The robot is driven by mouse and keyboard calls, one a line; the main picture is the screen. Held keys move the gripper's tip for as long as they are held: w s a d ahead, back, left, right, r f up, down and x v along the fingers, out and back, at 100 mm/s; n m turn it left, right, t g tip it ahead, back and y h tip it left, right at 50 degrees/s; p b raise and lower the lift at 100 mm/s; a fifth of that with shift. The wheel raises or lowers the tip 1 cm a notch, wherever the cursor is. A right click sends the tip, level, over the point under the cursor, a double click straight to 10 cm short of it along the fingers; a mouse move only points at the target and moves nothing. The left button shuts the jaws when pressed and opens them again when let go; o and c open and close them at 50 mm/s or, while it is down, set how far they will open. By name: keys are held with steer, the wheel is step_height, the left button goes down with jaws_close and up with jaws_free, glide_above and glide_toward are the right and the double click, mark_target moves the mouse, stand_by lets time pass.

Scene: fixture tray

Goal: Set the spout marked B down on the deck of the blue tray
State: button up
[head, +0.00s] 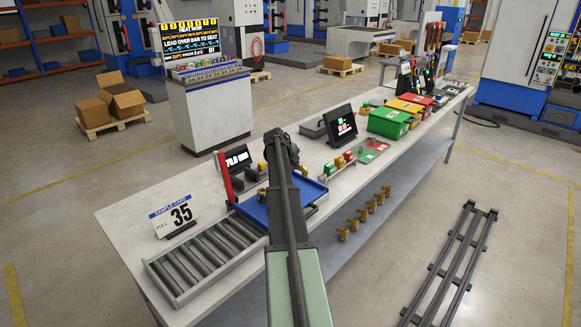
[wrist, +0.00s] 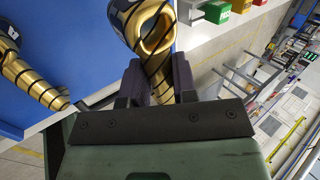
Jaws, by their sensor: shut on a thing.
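In the wrist view my gripper (wrist: 156,82) is shut on a gold spout (wrist: 150,35) with dark spiral stripes, its open mouth facing the camera. No letter can be read on it. A second gold striped spout (wrist: 35,82) is at the left of the wrist view, over the blue tray (wrist: 75,35). In the head view the blue tray (head: 254,212) is on the bench, partly hidden behind my arm. My gripper and the held spout cannot be made out there. Whether the held spout touches the deck cannot be told.
Right are small coloured parts (head: 340,162), a tablet (head: 341,125) and a green bin (head: 388,122).

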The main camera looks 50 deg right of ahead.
step_height(320, 180, down, 10)
steer(key=b, duration=0.9)
steer(key=shift+r, duration=0.2)
steer(key=shift+r, duration=0.1)
steer(key=o, duration=1.6)
steer(key=shift+a, duration=0.1)
steer(key=shift+r, duration=0.1)
steer(key=shift+r+p, duration=0.55)
step_height(320, 180, up, 6)
steer(key=p, duration=0.5)
steer(key=shift+p, duration=0.4)
steer(key=shift+f, duration=0.15)
